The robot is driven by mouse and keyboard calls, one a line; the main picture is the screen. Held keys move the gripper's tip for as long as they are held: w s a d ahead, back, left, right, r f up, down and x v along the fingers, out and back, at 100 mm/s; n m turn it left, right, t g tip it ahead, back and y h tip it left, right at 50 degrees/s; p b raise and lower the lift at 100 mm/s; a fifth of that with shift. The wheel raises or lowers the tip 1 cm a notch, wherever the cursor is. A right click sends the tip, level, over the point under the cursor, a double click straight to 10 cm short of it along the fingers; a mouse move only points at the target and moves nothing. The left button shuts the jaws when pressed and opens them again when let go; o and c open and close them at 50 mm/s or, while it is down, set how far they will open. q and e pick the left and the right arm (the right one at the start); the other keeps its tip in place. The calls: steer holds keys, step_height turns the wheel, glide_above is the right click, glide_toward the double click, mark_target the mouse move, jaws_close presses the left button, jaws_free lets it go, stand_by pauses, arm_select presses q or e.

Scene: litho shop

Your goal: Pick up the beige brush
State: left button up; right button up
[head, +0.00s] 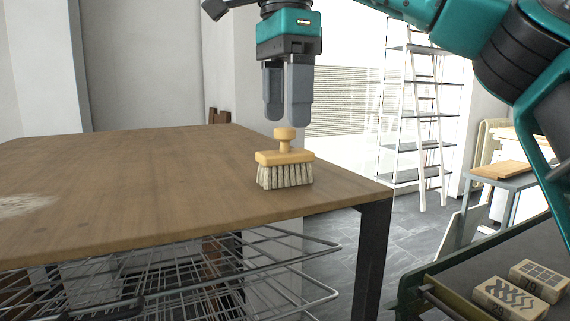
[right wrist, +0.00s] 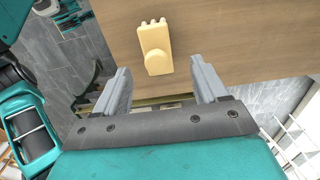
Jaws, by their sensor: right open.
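The beige brush (head: 285,160) stands upright on its bristles near the right end of the wooden table (head: 130,185), its round knob on top. My right gripper (head: 287,115) is above the brush, pointing down, open and empty. In the right wrist view the brush (right wrist: 155,48) shows from above, lying ahead of the two spread fingers (right wrist: 163,95), not between them. In the head view the fingertips look just above the knob; the exact gap is hard to tell. My left gripper is not in view.
Wire racks (head: 180,275) sit under the table. A dark tray or deck at lower right holds two stamped blocks (head: 510,298). A white ladder (head: 420,120) and a small side table (head: 500,172) stand behind. The tabletop around the brush is clear apart from a pale patch (head: 22,205) at left.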

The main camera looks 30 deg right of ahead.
mark_target(285, 141)
steer(key=shift+s+a+f, duration=0.1)
steer(key=shift+f, duration=1.75)
steer(key=shift+s+f, duration=0.1)
steer(key=shift+f, duration=1.7)
steer(key=shift+c, duration=0.4)
steer(key=c, duration=1)
steer(key=shift+r, duration=0.15)
steer(key=shift+r, duration=4.95)
steer(key=o, duration=0.5)
steer(key=c, duration=0.4)
